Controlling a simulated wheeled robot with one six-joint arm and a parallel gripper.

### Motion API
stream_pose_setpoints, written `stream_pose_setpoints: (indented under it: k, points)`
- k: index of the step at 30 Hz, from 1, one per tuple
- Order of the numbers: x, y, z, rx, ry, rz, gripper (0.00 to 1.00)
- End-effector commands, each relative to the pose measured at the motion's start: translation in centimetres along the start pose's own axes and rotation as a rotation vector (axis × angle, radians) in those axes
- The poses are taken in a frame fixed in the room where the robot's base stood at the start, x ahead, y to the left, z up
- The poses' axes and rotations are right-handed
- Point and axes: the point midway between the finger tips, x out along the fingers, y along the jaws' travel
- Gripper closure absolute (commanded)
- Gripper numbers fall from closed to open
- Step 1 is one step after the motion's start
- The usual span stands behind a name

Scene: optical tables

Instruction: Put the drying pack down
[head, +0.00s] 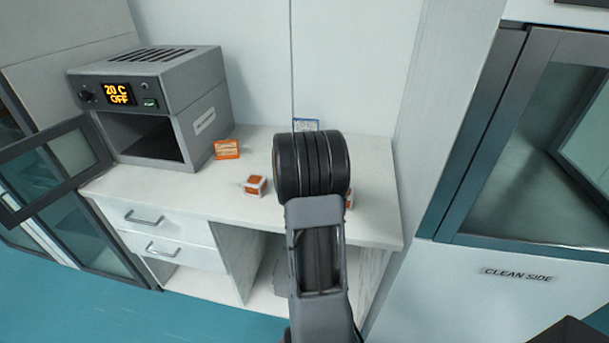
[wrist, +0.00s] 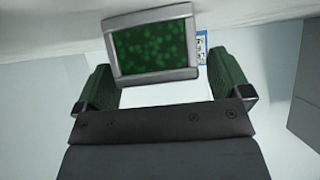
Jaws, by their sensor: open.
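A pack with a green beaded window in a pale frame (wrist: 153,46) shows in the wrist view, close in front of my gripper (wrist: 163,66). The two dark green finger pads stand wide apart on either side of it. A gap shows between the pack and the right finger; the left edge of the pack overlaps the left finger in the picture. I cannot tell whether it touches a finger. In the head view my arm hides the gripper and this pack. A white-framed pack with an orange window (head: 255,185) lies on the white bench, left of my arm.
The bench top (head: 215,195) is clear at its front left. A grey oven (head: 150,105) reading "20 C OFF" stands at the left, with a glass door (head: 50,170) swung out. An orange card (head: 227,149) and a blue-white card (head: 306,124) stand behind. A glass-fronted cabinet (head: 535,150) is right.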

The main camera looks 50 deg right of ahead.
Motion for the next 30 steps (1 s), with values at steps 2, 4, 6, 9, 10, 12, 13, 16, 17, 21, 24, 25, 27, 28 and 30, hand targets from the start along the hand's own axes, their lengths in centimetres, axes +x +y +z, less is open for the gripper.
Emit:
stream_pose_setpoints:
  k: [2, 4, 6, 9, 10, 12, 13, 16, 17, 21, 24, 25, 27, 28, 30]
  points:
    - [0.12, 0.01, -0.03, 0.000, 0.000, 0.000, 0.04]
    - [0.10, 0.01, -0.05, 0.000, 0.000, 0.000, 0.04]
    - [0.08, 0.02, -0.05, 0.000, 0.001, 0.000, 0.04]
    - [0.08, 0.02, -0.05, 0.000, 0.001, 0.000, 0.12]
    - [0.07, 0.02, -0.05, 0.000, 0.001, 0.000, 0.15]
    - [0.07, 0.03, -0.05, 0.000, 0.001, 0.000, 0.21]
    - [0.07, 0.03, -0.05, 0.000, 0.001, 0.000, 0.24]
    - [0.07, 0.04, -0.05, 0.000, 0.001, 0.001, 0.34]
    - [0.06, 0.04, -0.05, 0.000, 0.001, 0.001, 0.37]
    - [0.06, 0.04, -0.05, 0.000, 0.001, 0.001, 0.50]
    - [0.06, 0.04, -0.05, 0.000, 0.001, 0.001, 0.60]
    - [0.05, 0.04, -0.09, 0.000, 0.002, 0.001, 0.61]
    - [0.05, 0.03, -0.09, 0.000, 0.002, 0.001, 0.66]
    - [0.05, 0.04, -0.09, 0.000, 0.002, 0.001, 0.66]
    - [0.04, 0.03, -0.10, 0.000, 0.002, 0.001, 0.66]
